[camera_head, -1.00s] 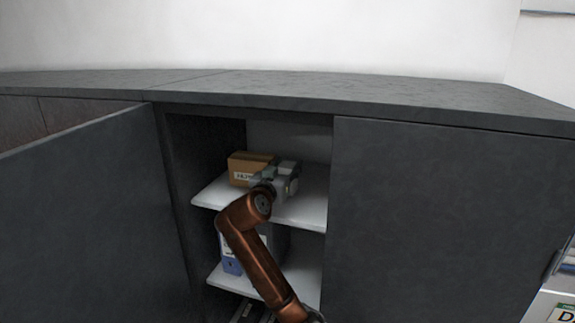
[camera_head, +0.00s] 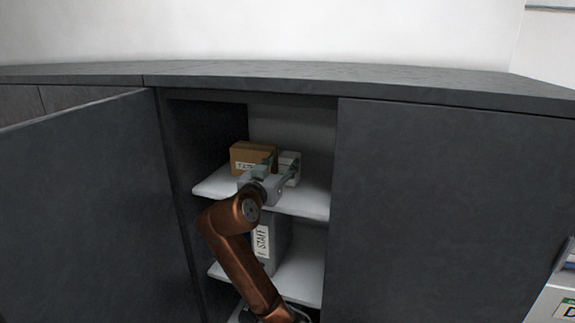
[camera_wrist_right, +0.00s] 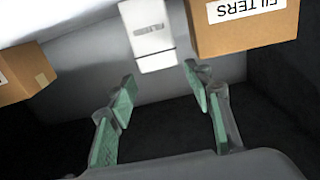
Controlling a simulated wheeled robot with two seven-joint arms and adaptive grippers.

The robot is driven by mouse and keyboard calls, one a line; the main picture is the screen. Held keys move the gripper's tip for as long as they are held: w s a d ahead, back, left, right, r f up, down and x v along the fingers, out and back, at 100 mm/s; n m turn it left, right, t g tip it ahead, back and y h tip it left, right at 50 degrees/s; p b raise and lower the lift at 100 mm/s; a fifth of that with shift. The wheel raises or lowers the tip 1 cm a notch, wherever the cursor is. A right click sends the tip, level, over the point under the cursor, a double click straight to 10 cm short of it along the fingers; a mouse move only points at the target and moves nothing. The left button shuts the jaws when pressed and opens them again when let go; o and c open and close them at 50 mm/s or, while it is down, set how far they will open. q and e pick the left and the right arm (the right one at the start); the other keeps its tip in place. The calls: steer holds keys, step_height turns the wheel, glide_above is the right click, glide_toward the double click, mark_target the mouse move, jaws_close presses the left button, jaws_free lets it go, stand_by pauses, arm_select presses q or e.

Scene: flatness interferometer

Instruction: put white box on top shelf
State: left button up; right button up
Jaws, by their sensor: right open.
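The white box (camera_wrist_right: 149,38) stands on the upper shelf (camera_head: 312,203) inside the open cabinet, beside a brown carton labelled FILTERS (camera_wrist_right: 245,28). In the head view a small part of the white box (camera_head: 289,156) shows just behind my right gripper (camera_head: 281,167). In the right wrist view my right gripper (camera_wrist_right: 160,80) is open and empty, its green-padded fingers pointing toward the white box. The box lies just beyond the fingertips, roughly in line with the gap between them. My left gripper is not in view.
The brown carton (camera_head: 252,153) is close by my right gripper. Another brown box (camera_wrist_right: 20,78) shows in the wrist view. A binder labelled STAFF (camera_head: 262,243) stands on the lower shelf (camera_head: 300,277). The open door (camera_head: 85,200) and the right front panel (camera_head: 440,210) flank the opening.

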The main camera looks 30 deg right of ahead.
steer(key=shift+b+v, duration=0.65)
steer(key=shift+v, duration=1.7)
